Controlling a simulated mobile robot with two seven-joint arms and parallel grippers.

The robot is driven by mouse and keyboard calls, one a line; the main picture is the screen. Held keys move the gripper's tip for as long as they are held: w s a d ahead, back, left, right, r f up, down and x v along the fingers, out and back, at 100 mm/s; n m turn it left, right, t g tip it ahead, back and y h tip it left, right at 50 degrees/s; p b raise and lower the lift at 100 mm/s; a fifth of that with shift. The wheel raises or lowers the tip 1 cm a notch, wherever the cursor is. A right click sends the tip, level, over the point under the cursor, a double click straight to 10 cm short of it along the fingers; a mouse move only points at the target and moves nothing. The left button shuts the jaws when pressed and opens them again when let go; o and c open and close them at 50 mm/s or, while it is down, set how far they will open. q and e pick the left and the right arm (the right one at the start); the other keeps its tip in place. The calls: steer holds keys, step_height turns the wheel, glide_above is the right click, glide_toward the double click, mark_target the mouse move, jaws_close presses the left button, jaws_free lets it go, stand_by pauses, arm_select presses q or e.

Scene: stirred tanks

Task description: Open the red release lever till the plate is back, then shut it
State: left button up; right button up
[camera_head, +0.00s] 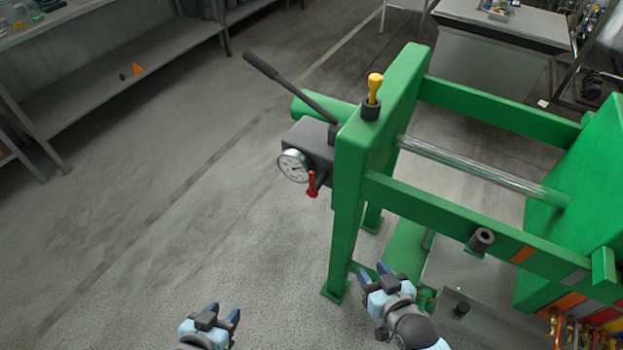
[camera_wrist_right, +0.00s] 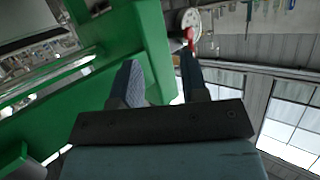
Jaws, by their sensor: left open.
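The red release lever (camera_head: 312,184) hangs at the side of a grey pump block (camera_head: 314,143), just below a round white gauge (camera_head: 294,165). The lever also shows in the right wrist view (camera_wrist_right: 189,40), beyond the fingertips. A bright rod (camera_head: 480,167) runs from the green end frame (camera_head: 376,135) to a large green plate (camera_head: 585,180) at the right. My right gripper (camera_head: 372,270) is open and empty, below and right of the lever, apart from it. Its spread fingers show in the wrist view (camera_wrist_right: 160,78). My left gripper (camera_head: 223,313) is open and empty over the floor.
A black pump handle (camera_head: 290,88) slants up left from the block. A yellow-topped knob (camera_head: 374,90) stands on the frame. Green side rails (camera_head: 490,108) run right. Shelves (camera_head: 120,60) stand at the upper left. Floor left of the machine is clear.

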mark_target(313, 182)
steer(key=w+a+r+t+y, duration=0.1)
steer(key=w+a+r, duration=0.1)
steer(key=w+a, duration=0.2)
steer(key=w+a+r+n+t+y, duration=0.1)
steer(key=w+a, duration=0.4)
steer(key=w, duration=0.5)
steer(key=w+a+r+n+t+y, duration=0.1)
steer(key=w+a+r, duration=0.3)
steer(key=w, duration=0.3)
steer(key=shift+w+a, duration=0.2)
steer(key=shift+w, duration=0.1)
steer(key=shift+c, duration=0.2)
jaws_close()
